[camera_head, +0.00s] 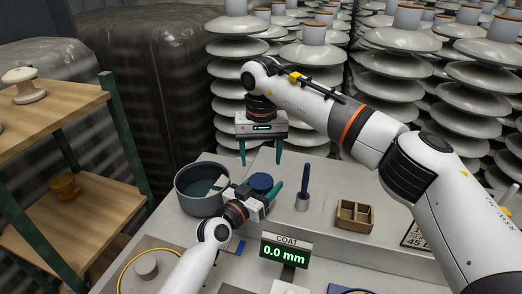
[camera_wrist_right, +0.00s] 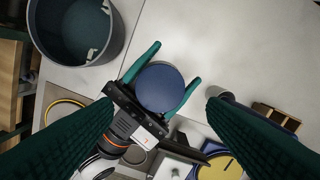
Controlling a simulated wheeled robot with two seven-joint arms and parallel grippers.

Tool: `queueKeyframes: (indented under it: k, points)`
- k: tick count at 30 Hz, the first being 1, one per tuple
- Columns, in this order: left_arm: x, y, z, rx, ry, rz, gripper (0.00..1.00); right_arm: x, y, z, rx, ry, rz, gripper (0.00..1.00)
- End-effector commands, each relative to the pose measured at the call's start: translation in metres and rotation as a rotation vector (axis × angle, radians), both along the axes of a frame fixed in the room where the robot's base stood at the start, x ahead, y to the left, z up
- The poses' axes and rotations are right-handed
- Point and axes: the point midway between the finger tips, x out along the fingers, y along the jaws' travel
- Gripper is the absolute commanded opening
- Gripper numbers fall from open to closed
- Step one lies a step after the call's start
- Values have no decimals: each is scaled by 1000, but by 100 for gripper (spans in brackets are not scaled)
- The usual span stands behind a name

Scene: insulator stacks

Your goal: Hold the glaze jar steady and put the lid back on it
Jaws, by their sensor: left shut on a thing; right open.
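A round thing with a flat blue top (camera_head: 261,183), apparently the glaze jar, stands on the grey table. In the right wrist view its blue top (camera_wrist_right: 160,88) sits between the two green fingers of my left gripper (camera_wrist_right: 176,64). My left gripper (camera_head: 256,184) is shut on it from the near side. I cannot tell whether the blue top is a lid or the jar's own surface. My right gripper (camera_head: 261,157) is open, empty and pointing down above the jar, apart from it. I see no separate lid that I can be sure of.
A dark pot (camera_head: 202,194) stands close left of the jar. A blue-handled tool (camera_head: 304,188) stands upright to the right, with a wooden divided box (camera_head: 354,216) beyond. A "COAT 0.0 mm" display (camera_head: 285,249) stands in front. Wooden shelves (camera_head: 95,201) are at left; insulator stacks (camera_head: 312,52) stand behind.

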Motion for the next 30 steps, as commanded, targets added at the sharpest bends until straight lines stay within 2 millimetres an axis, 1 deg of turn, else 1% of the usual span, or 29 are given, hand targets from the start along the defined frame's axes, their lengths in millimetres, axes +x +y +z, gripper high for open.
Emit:
queueKeyframes:
  k: [1,6,12,17,25,30]
  points:
    - [-1,0,-8,9,12,-3,0,0,0,-9,0,3,0,66]
    - [-1,0,-8,9,12,-3,0,0,0,-37,0,3,0,66]
    - [-1,0,-8,9,12,-3,0,0,0,-60,0,2,-1,66]
    - [-1,0,-8,9,13,-3,0,0,1,-68,0,1,-1,66]
    - [-1,0,-8,10,12,-3,0,1,0,-69,-1,0,-1,66]
    - [-1,0,-8,10,12,-3,0,1,1,-69,0,0,-1,39]
